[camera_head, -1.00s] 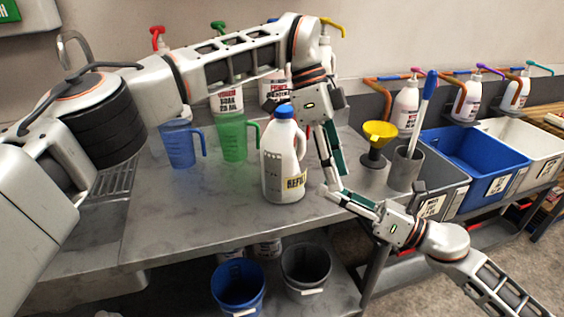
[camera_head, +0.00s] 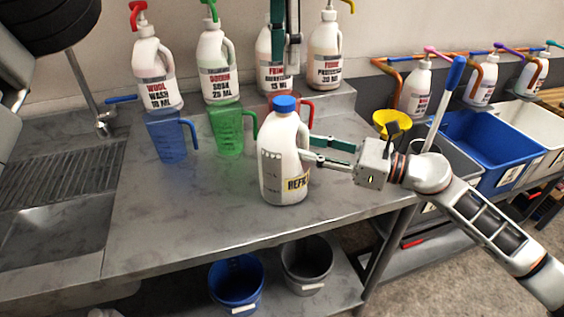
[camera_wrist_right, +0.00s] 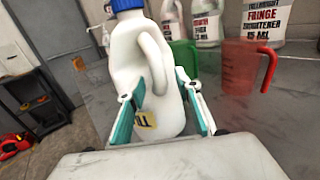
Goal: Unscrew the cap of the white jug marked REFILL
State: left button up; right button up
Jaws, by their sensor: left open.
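The white jug (camera_head: 284,165) marked REFILL stands upright on the grey counter, its blue cap (camera_head: 285,103) in place. My right gripper (camera_head: 307,149) has one finger on either side of the jug's body, below the cap. The right wrist view shows the jug (camera_wrist_right: 165,105) filling the gap between the fingers, its handle facing me and the cap (camera_wrist_right: 127,4) cut by the top edge. The gripper appears shut on the jug. My left gripper (camera_head: 285,38) is open and empty, pointing down above the cap and apart from it.
A blue pitcher (camera_head: 167,140) and a green pitcher (camera_head: 228,135) stand left of the jug; a red pitcher (camera_wrist_right: 243,68) is behind it. Labelled pump bottles (camera_head: 155,75) line the back. A yellow funnel (camera_head: 393,122) is at right. The counter's front left is clear (camera_head: 180,215).

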jog(key=shift+x, duration=0.95)
grip_shut()
